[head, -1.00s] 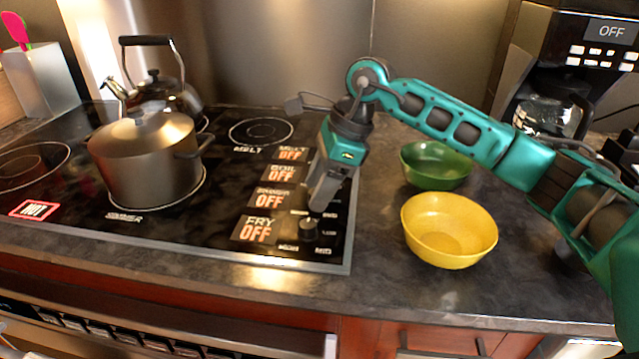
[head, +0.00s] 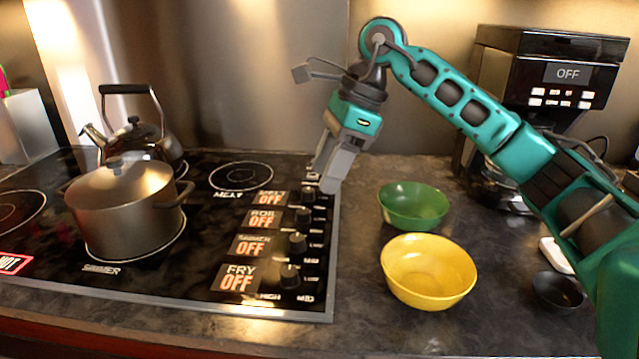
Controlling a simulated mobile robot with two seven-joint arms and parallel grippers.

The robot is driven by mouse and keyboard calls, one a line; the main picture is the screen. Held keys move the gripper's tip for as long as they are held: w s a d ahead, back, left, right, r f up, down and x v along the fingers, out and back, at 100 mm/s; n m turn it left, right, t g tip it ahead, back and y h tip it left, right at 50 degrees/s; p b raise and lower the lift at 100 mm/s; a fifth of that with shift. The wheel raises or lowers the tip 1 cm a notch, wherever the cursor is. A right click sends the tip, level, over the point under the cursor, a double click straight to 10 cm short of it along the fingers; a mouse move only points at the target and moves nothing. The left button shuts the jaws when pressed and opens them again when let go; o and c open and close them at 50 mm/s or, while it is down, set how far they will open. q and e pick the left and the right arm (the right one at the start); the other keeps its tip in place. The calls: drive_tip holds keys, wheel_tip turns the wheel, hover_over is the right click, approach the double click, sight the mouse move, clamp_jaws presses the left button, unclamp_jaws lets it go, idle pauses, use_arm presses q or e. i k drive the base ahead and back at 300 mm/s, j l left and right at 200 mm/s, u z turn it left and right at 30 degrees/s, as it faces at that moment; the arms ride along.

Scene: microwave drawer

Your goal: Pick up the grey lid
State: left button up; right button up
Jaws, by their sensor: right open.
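The grey lid (head: 117,180) sits on top of a grey metal pot (head: 125,222) at the left of the stove, with a small knob at its centre. My right gripper (head: 326,182) is open and empty. It points down above the right part of the stove, near the control knobs, well to the right of the pot and apart from it. My left gripper does not show.
A kettle (head: 141,140) stands just behind the pot. The black stovetop (head: 195,250) is clear between the pot and the knobs. A green bowl (head: 414,207), a yellow bowl (head: 428,272) and a small dark bowl (head: 558,292) stand on the counter. A coffee machine (head: 560,70) is behind.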

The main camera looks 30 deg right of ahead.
sight(146, 178)
drive_tip(key=k, duration=0.95)
